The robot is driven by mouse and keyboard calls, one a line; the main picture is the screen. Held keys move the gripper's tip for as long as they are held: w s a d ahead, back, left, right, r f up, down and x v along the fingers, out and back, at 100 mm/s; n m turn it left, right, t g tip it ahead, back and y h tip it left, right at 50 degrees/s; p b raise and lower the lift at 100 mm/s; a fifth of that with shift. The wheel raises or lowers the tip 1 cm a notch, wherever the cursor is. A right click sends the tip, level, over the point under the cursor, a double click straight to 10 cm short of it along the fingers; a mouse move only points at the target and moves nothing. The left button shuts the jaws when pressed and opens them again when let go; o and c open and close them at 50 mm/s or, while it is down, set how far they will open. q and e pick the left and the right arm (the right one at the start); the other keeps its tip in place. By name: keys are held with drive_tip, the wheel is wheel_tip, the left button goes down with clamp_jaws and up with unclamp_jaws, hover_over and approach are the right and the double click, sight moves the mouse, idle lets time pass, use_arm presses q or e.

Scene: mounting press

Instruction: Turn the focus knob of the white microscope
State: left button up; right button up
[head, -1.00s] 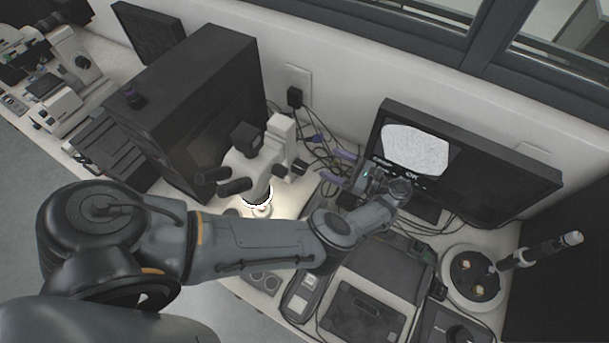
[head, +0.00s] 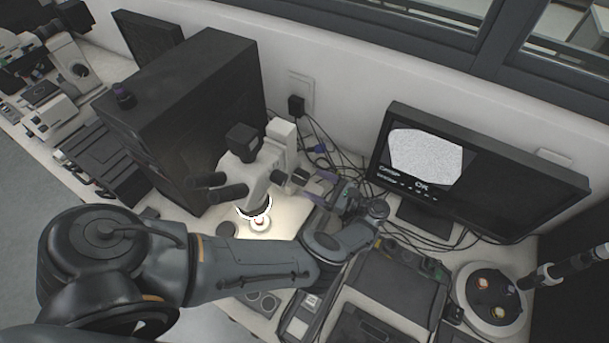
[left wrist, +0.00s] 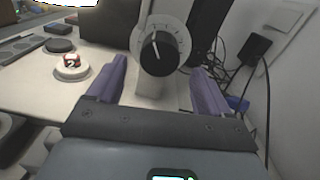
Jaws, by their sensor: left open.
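The white microscope (head: 268,160) stands on the bench beside a large dark box, with its lit ring (head: 256,207) over the stage. Its black focus knob (left wrist: 160,54) sits in front of a white graduated dial in the left wrist view. My left gripper (head: 314,187) is on the microscope's right side in the head view, its purple fingers pointing toward the knob. In the left wrist view the left gripper (left wrist: 159,70) is open, one finger on each side of the knob, with visible gaps. Whether the fingertips reach the knob's depth is unclear.
The dark box (head: 185,110) stands left of the microscope. A monitor (head: 470,165) reading "OK" stands to the right. Loose cables (head: 330,150) hang behind the gripper, near a wall plug (head: 296,105). Dark equipment (head: 395,290) fills the bench front right.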

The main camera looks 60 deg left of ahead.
sight(307, 180)
use_arm(q)
drive_tip(key=p+x, duration=0.1)
drive_tip(key=x, duration=0.2)
drive_tip(key=shift+s+a+r, duration=0.1)
drive_tip(key=shift+s+a, duration=0.1)
drive_tip(key=shift+a, duration=0.05)
drive_tip(key=shift+s+a+p, duration=0.3)
drive_tip(key=shift+a+p, duration=0.05)
drive_tip(key=shift+a, duration=0.2)
drive_tip(key=c, duration=1)
drive_tip(key=shift+m, duration=0.4)
drive_tip(key=o, duration=1)
drive_tip(key=shift+d, duration=0.1)
